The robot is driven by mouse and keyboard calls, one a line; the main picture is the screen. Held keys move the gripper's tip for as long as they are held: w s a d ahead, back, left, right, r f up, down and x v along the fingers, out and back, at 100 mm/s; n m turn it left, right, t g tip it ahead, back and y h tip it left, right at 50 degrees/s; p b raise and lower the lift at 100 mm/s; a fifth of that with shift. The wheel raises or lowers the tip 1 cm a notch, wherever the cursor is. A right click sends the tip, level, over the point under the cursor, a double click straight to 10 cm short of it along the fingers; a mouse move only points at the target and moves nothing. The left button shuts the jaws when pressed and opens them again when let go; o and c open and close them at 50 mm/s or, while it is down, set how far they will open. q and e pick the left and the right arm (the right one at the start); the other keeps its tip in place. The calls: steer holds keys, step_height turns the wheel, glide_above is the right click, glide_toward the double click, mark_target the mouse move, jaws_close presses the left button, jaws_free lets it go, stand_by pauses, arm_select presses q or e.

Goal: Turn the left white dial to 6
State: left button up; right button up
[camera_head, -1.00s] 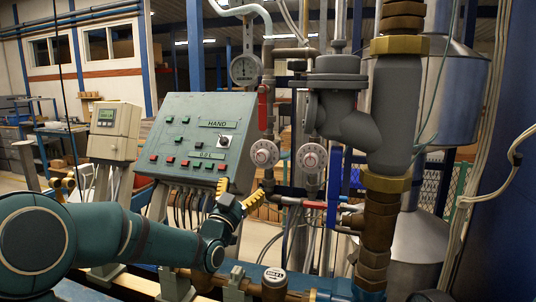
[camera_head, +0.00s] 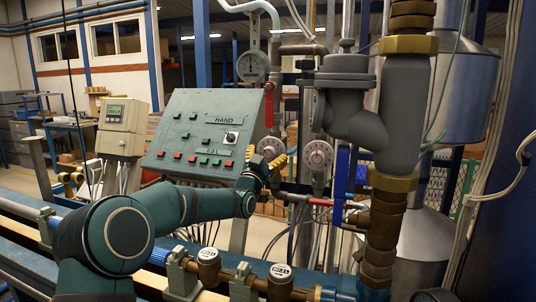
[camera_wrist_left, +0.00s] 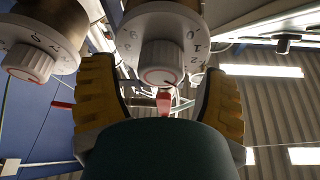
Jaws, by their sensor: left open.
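The left white dial (camera_head: 269,147) is on the pipework just right of the green panel, partly hidden by my left gripper (camera_head: 272,164). In the left wrist view this dial (camera_wrist_left: 160,50) sits between the two yellow fingers, its round knob facing me with numbers around the rim. The gripper (camera_wrist_left: 160,85) is open, a finger on each side, with gaps showing between fingers and dial. The dial's setting cannot be read surely. The right white dial (camera_head: 319,155) is to the right, and at upper left in the wrist view (camera_wrist_left: 35,55). My right gripper is out of view.
The green button panel (camera_head: 200,130) stands left of the dials. A pressure gauge (camera_head: 251,66) is above them. A red lever (camera_wrist_left: 163,101) is near the left dial. A thick grey and brass pipe (camera_head: 385,120) stands at the right. Brown-bodied meters (camera_head: 280,275) sit on the lower pipe.

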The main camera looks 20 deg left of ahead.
arm_select(q)
steer(key=shift+w+r, duration=0.1)
steer(key=shift+w, duration=0.15)
steer(key=c, duration=1.2)
